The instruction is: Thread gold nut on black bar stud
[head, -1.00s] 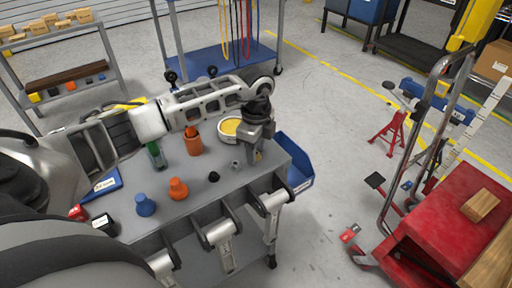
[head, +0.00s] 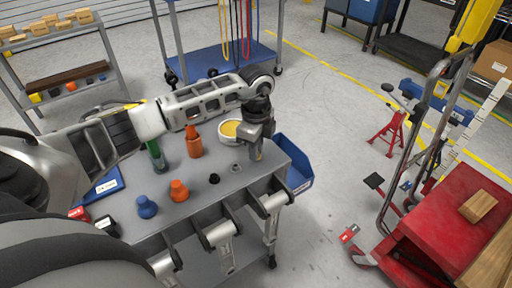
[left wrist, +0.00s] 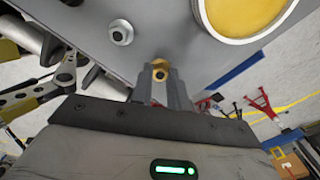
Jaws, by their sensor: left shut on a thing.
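My left gripper (head: 256,154) is over the right part of the grey cart top (head: 195,225), pointing down. In the left wrist view its fingers (left wrist: 160,76) are shut on a small gold nut (left wrist: 160,66), with the hole facing the camera. The nut is mostly hidden by the fingers in the head view. My right gripper is not in view.
A silver nut (head: 236,168) and a black nut (head: 214,179) lie left of the gripper. A white bowl with yellow inside (head: 229,131) stands behind. Orange and blue bottles stand farther left. A blue bin (head: 297,165) hangs at the right edge.

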